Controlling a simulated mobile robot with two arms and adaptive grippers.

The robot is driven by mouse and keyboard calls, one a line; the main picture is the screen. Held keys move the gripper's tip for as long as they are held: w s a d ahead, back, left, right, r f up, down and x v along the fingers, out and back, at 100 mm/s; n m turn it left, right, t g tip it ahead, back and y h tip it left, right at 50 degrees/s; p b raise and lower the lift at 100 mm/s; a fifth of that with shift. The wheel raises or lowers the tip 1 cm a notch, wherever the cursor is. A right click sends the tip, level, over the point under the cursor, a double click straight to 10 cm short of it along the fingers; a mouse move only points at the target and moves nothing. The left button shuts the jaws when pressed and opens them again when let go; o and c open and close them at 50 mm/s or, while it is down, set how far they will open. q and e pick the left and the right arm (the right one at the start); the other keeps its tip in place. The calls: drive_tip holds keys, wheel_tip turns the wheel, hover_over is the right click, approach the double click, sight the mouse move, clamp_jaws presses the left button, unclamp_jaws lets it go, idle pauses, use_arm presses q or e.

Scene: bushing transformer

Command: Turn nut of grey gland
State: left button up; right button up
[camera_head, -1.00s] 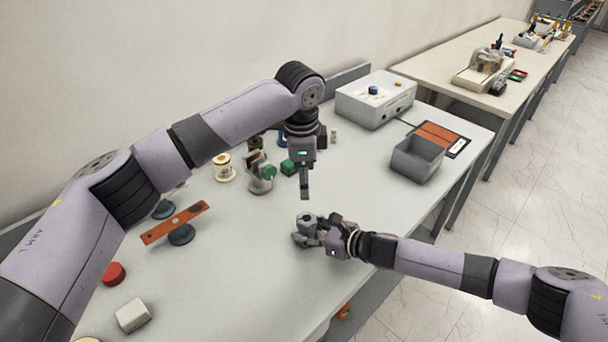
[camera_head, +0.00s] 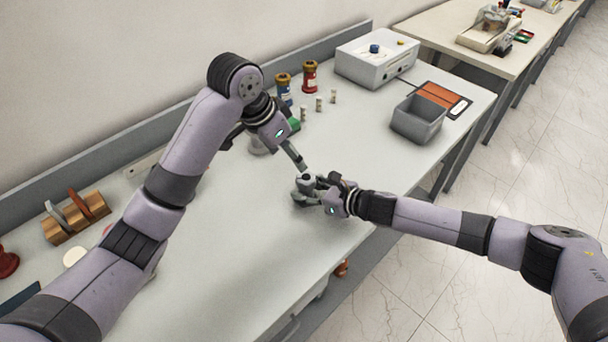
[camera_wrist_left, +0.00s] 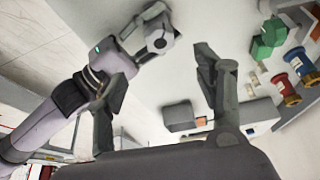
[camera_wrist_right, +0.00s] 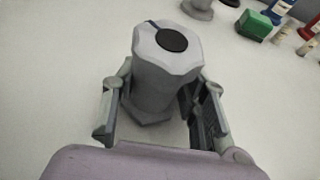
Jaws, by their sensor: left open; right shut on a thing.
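The grey gland (camera_head: 306,183) is a hexagonal grey body with a dark round opening on its end. It stands out in the right wrist view (camera_wrist_right: 165,65), where my right gripper (camera_wrist_right: 158,100) is shut on its sides. In the head view my right gripper (camera_head: 320,187) holds it above the table. My left gripper (camera_head: 302,165) slants down just above and behind the gland. In the left wrist view the left gripper (camera_wrist_left: 160,70) has its fingers spread, with the gland (camera_wrist_left: 160,38) beyond and between the fingertips, apparently not touched.
A grey bin (camera_head: 418,118) and a white box (camera_head: 376,60) stand toward the far right of the table. Red (camera_head: 310,76) and blue (camera_head: 284,88) spools and a green block (camera_wrist_right: 254,25) lie behind the grippers. A wooden rack (camera_head: 76,218) is at left. The table's front middle is clear.

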sight(306, 178)
use_arm(q)
drive_tip(key=x, duration=1.1)
drive_tip(key=shift+w+d+f, duration=0.1)
drive_tip(key=shift+f, duration=0.25)
drive_tip(key=shift+c, duration=0.2)
drive_tip(key=c, duration=1.1)
